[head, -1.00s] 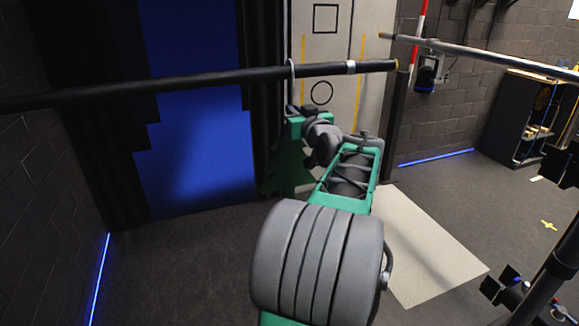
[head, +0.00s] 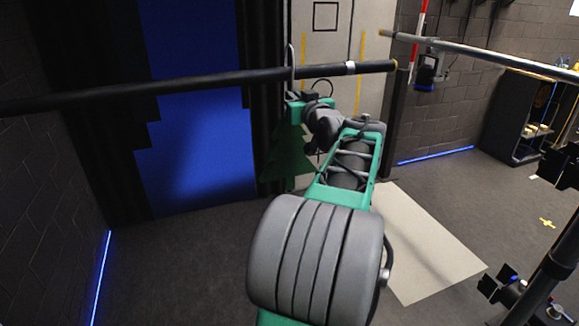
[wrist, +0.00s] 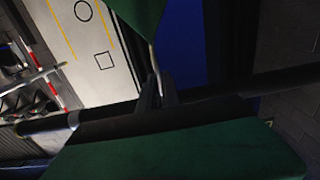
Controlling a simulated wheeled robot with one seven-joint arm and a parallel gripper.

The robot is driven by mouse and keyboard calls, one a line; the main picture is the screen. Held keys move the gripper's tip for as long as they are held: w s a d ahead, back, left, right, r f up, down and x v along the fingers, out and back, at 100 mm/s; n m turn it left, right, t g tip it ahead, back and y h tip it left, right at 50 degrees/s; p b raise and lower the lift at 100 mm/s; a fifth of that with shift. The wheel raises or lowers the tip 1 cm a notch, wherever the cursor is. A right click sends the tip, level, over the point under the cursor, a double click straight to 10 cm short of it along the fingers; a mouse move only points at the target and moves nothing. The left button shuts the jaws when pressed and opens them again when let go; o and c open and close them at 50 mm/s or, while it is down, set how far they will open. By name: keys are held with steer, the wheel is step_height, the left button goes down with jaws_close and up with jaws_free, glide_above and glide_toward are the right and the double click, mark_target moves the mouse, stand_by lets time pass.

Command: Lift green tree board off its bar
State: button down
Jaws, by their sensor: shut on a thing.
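The green tree board (head: 288,157) hangs below the black bar (head: 200,80) in the head view, partly hidden behind my arm. Its thin metal hook (head: 291,54) rises well above the bar's top edge. Whether the hook is clear of the bar sideways I cannot tell. My gripper (head: 296,98) is just under the bar, at the top of the board; its fingertips are hard to make out there. In the wrist view my gripper (wrist: 161,90) is shut at the hook's stem, with part of the board (wrist: 140,14) at the top edge.
A second, grey bar (head: 480,54) stands out at the right. A pale panel (head: 332,45) with printed shapes is behind the black bar's end. Dark shelving (head: 520,115) stands at the far right. The floor (head: 180,265) at the left is clear.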

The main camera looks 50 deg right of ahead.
steer(key=shift+s+r, duration=0.1)
steer(key=shift+r, duration=0.1)
steer(key=b+v, duration=0.8)
steer(key=v, duration=0.6)
stand_by(0.6)
